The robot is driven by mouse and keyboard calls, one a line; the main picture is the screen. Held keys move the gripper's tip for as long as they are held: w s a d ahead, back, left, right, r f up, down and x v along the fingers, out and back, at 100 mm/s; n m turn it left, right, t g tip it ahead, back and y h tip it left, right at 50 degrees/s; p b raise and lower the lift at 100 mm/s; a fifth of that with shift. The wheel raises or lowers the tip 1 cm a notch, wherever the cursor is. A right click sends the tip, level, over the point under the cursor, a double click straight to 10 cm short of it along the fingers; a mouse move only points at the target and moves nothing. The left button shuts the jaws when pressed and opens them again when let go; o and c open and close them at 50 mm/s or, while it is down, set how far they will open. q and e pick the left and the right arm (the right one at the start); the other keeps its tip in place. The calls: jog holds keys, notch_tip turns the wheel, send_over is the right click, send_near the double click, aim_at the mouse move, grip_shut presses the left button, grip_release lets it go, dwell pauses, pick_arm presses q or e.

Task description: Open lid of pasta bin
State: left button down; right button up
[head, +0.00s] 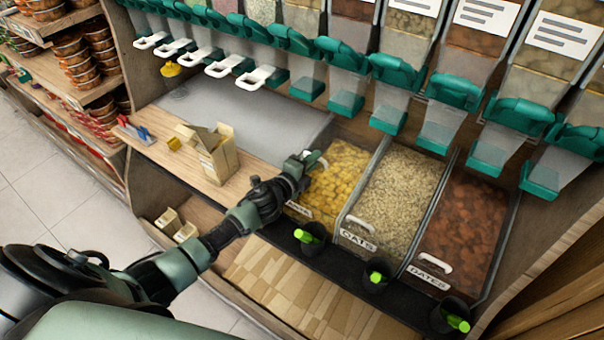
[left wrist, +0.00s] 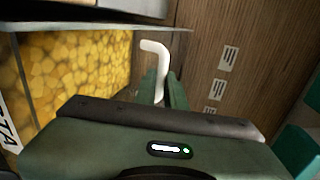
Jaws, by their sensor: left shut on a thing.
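The pasta bin (head: 338,182) holds yellow pasta and is the left one of three clear bins in the head view. Its pasta also shows at the left of the left wrist view (left wrist: 85,70). My left gripper (head: 308,160) is over the bin's left side, shut on the white lid handle (left wrist: 161,68). A bit of the handle shows by the fingertips in the head view. It sits farther back than the handles of the neighbouring bins. The clear lid itself is hard to make out, so its angle is unclear. My right gripper is in neither view.
The oats bin (head: 397,190) and dates bin (head: 462,232) stand to the right. Teal dispensers (head: 400,75) hang above. Black cups with green-handled tools (head: 308,236) line the front. An open carton (head: 212,155) stands on the counter at left.

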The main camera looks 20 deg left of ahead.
pick_arm(q)
jog(key=shift+w+d+r, duration=0.1)
jog(key=shift+w, duration=0.4)
jog(key=c, duration=1.8)
grip_release()
jog(key=shift+o, duration=0.2)
jog(key=v, duration=0.7)
jog(key=shift+s, duration=0.4)
